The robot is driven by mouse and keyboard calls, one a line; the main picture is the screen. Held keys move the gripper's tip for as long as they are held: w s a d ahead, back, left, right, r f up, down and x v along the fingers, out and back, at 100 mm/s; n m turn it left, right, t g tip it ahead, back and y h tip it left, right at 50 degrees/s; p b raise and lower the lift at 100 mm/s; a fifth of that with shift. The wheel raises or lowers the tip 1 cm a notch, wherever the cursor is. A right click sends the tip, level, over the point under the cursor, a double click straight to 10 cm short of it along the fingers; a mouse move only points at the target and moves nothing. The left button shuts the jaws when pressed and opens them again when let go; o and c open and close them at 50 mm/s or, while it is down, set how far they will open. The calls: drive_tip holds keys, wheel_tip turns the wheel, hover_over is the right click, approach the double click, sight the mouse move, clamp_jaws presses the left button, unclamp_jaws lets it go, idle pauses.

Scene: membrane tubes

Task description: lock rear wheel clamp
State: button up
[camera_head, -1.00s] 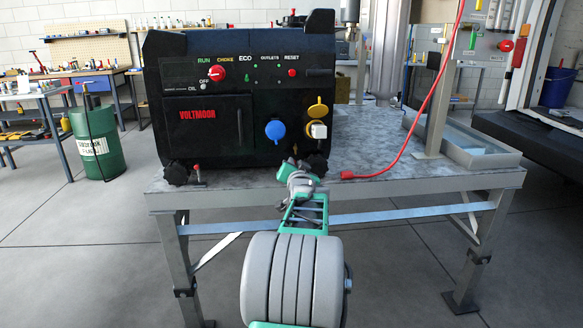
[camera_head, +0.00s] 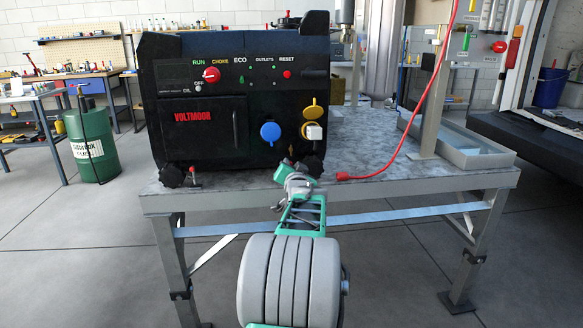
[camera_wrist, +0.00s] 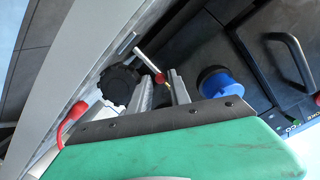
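The black generator (camera_head: 250,85) stands on a grey metal-topped table. It has a black wheel at its left front (camera_head: 172,176) and one at its right front (camera_head: 312,166). In the wrist view, a clamp lever (camera_wrist: 147,63), a pale rod with a red ball tip (camera_wrist: 160,78), lies beside the right-hand black wheel (camera_wrist: 118,83). My gripper (camera_wrist: 160,82) is open, its two grey fingers apart with the red ball between their tips; contact is unclear. In the head view my gripper (camera_head: 297,172) hides this lever. A similar red-tipped lever (camera_head: 193,176) stands by the left wheel.
A blue outlet cap (camera_head: 270,132) and a yellow cap (camera_head: 314,111) sit close above my gripper. A red cable (camera_head: 400,155) ends on the table to its right. A post and a shallow tray (camera_head: 465,158) stand at the table's right end.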

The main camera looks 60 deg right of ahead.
drive_tip(key=p+v, duration=0.1)
drive_tip(key=v, duration=0.6)
drive_tip(key=shift+s+a, duration=0.25)
drive_tip(key=shift+a, duration=0.05)
drive_tip(key=w+a+r+n+y+p, duration=0.25)
drive_tip(key=w+a+p, duration=0.2)
drive_tip(key=a, duration=0.45)
drive_tip(key=w+a+r+n+g+y+p, duration=0.1)
drive_tip(key=w+a+r+n+y+p, duration=0.15)
drive_tip(key=a+p, duration=0.55)
drive_tip(key=w+a+r+n+y+p, duration=0.1)
drive_tip(key=w+a+n+y+p, duration=0.25)
drive_tip(key=a, duration=0.75)
drive_tip(key=s+a+r+n+g+y+p, duration=0.1)
drive_tip(key=s+a+p, duration=0.3)
drive_tip(key=a, duration=0.4)
drive_tip(key=s+a+r+n+g+y+p, duration=0.2)
drive_tip(key=s+a, duration=0.4)
drive_tip(key=a, duration=0.3)
drive_tip(key=s+a+r+n+g+y+p, duration=0.1)
drive_tip(key=s+a+n+g+p, duration=0.2)
drive_tip(key=s+a+n+p, duration=0.2)
drive_tip(key=a+p, duration=0.1)
drive_tip(key=a, duration=0.2)
drive_tip(key=shift+a+r+g, duration=0.25)
drive_tip(key=shift+g, duration=0.15)
